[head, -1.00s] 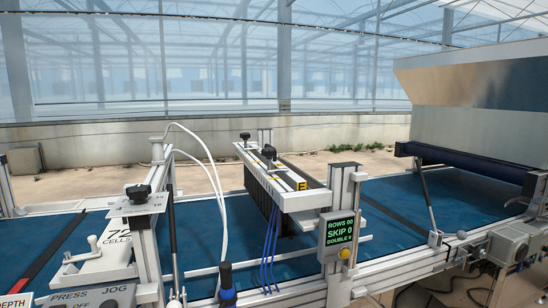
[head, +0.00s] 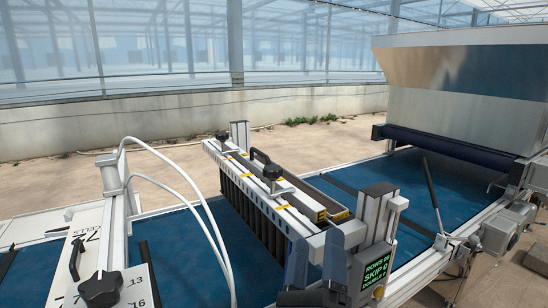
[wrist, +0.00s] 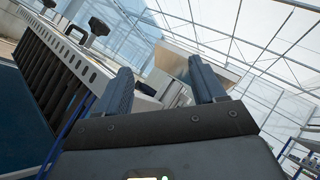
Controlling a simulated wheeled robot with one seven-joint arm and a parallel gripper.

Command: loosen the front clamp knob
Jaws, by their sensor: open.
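The seeder's dibber bar is a pale rail (head: 262,200) with a row of dark plates beneath it. Two black knobs stand on it, a nearer one (head: 272,172) and a farther one (head: 222,136); the nearer appears to be the front clamp knob. In the wrist view, a black knob (wrist: 98,26) shows at upper left, beyond my left finger. My gripper (head: 316,238) is open and empty, its blue-grey fingers pointing up beside the near end of the rail, apart from the knobs. In the wrist view my gripper (wrist: 160,64) has nothing between its fingers.
A post with a green-lettered display (head: 378,265) stands just right of my gripper. Another black knob (head: 100,290) is at lower left, near white hoses (head: 190,180). A black handle (head: 262,158) lies by the nearer knob. A metal hopper (head: 450,90) is at the right. The blue belt (head: 440,180) is partly clear.

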